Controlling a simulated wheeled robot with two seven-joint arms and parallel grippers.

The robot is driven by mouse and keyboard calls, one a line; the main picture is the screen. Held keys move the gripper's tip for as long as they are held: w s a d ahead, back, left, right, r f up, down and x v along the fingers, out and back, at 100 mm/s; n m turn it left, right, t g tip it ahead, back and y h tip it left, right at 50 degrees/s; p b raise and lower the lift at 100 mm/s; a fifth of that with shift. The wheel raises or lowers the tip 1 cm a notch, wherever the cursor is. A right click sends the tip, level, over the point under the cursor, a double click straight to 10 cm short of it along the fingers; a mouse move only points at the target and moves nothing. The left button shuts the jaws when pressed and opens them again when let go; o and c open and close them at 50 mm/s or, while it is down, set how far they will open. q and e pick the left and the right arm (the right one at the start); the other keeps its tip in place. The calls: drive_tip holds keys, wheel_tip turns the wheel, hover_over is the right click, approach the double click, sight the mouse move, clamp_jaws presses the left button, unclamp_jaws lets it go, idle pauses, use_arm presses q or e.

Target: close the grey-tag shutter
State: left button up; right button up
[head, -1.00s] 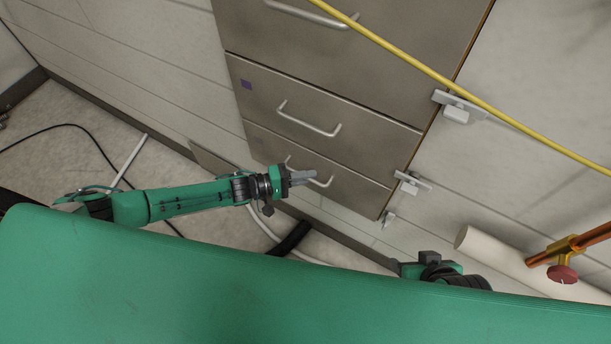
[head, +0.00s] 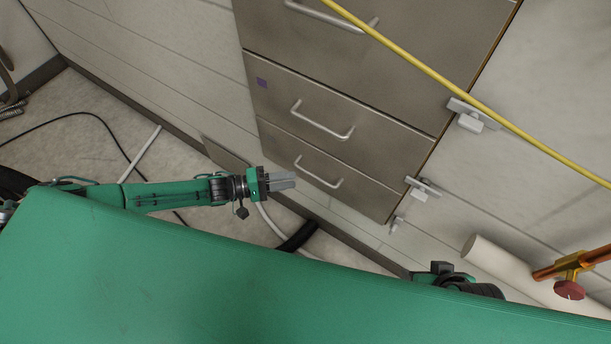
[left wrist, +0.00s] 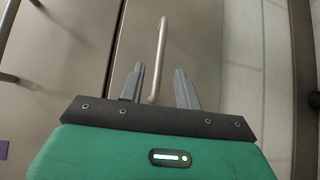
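No shutter with a grey tag can be made out. My left gripper (head: 290,181) is open and empty, left of the lowest drawer's bar handle (head: 318,172) in the head view, and looks apart from it. In the left wrist view, the left gripper's two grey fingers (left wrist: 160,84) are spread, and a bar handle (left wrist: 160,55) shows between them. The brown-grey drawer front (head: 340,154) around the handle looks shut. A purple tag (head: 262,83) sits on the drawer above. My right gripper is hidden; only a dark and green part of my right arm shows.
A yellow cable (head: 430,70) crosses the upper right. Grey latch-like brackets (head: 468,115) sit along the cabinet's right edge. A white pipe and an orange pipe with a red knob (head: 569,290) are at the lower right. Cables and a black hose (head: 298,237) lie on the floor.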

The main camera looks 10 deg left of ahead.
use_arm(q)
drive_tip(key=shift+v, duration=2.35)
